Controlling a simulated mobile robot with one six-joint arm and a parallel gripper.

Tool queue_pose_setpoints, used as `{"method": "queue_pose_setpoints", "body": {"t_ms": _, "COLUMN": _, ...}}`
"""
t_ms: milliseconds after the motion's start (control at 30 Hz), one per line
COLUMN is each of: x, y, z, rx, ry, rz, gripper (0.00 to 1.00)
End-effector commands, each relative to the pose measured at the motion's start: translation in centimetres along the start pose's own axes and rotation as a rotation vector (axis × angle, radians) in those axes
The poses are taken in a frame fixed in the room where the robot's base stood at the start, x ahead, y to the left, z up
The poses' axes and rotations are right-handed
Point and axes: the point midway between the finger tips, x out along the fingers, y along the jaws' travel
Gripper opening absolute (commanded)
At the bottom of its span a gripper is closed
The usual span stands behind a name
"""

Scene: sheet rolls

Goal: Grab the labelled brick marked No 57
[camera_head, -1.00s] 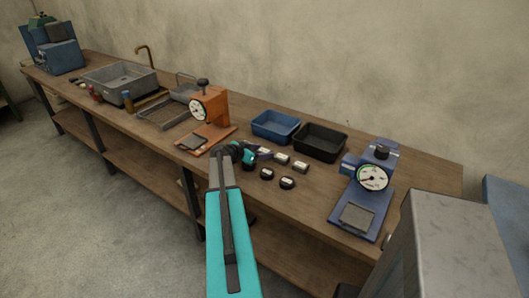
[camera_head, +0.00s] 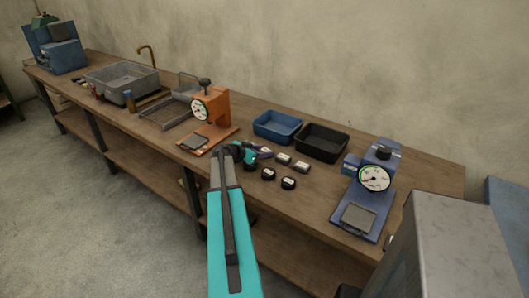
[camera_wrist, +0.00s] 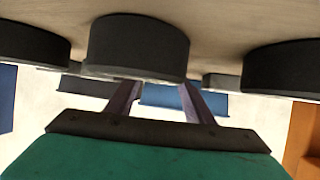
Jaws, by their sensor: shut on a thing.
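My gripper (camera_head: 264,152), with purple fingers, is low over the bench at the left end of a row of small light-topped bricks. No number can be read on any label.
A blue tray (camera_head: 278,136) and a black tray (camera_head: 342,157) stand behind. An orange dial scale (camera_head: 211,107) is left and a blue one (camera_head: 384,158) right. Bare bench lies between the pucks and the blue scale.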

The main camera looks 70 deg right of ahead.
Motion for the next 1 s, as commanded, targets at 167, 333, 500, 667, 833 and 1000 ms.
{"method": "queue_pose_setpoints", "body": {"t_ms": 167, "x": -0.3, "y": 0.0, "z": -0.6, "rx": 0.001, "ry": 0.001, "rz": 0.000, "gripper": 0.25}}
{"method": "queue_pose_setpoints", "body": {"t_ms": 333, "x": -0.9, "y": 0.0, "z": -1.7, "rx": 0.002, "ry": 0.001, "rz": -0.001, "gripper": 0.25}}
{"method": "queue_pose_setpoints", "body": {"t_ms": 500, "x": -2.1, "y": 0.2, "z": -2.7, "rx": 0.000, "ry": 0.001, "rz": -0.002, "gripper": 0.25}}
{"method": "queue_pose_setpoints", "body": {"t_ms": 667, "x": -4.5, "y": 1.0, "z": -1.8, "rx": 0.000, "ry": 0.001, "rz": -0.003, "gripper": 0.25}}
{"method": "queue_pose_setpoints", "body": {"t_ms": 833, "x": -7.0, "y": 1.7, "z": -0.8, "rx": -0.001, "ry": 0.001, "rz": -0.003, "gripper": 0.25}}
{"method": "queue_pose_setpoints", "body": {"t_ms": 1000, "x": -9.6, "y": 2.4, "z": 0.1, "rx": 0.000, "ry": 0.001, "rz": -0.003, "gripper": 0.25}}
